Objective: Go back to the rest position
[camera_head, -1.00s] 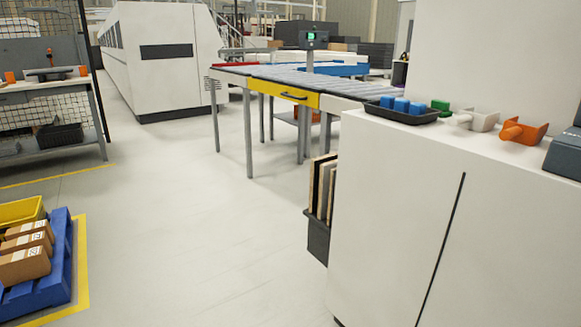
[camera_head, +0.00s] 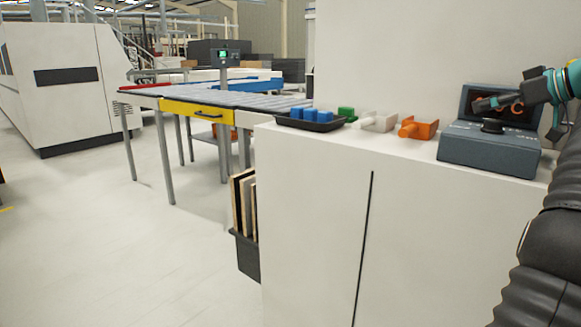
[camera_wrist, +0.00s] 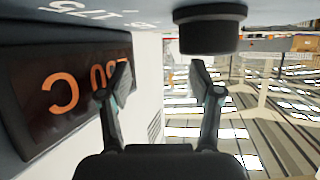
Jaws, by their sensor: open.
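My gripper (camera_wrist: 160,85) is open and empty in the wrist view, its two dark fingers spread apart. A black round knob (camera_wrist: 208,30) and a dark display with orange characters (camera_wrist: 65,95) of the control box are close in front of it. In the head view my arm comes in from the right edge, and my gripper (camera_head: 484,104) appears in front of the display of the grey control box (camera_head: 488,150), above the black knob (camera_head: 492,126). I cannot tell from these views whether it touches the box.
The box stands on a white cabinet (camera_head: 310,220). Left of it are an orange piece (camera_head: 418,129), a white piece (camera_head: 378,121), a green piece (camera_head: 346,113) and a black tray with blue blocks (camera_head: 310,121). A roller table (camera_head: 220,100) stands behind. The floor at left is clear.

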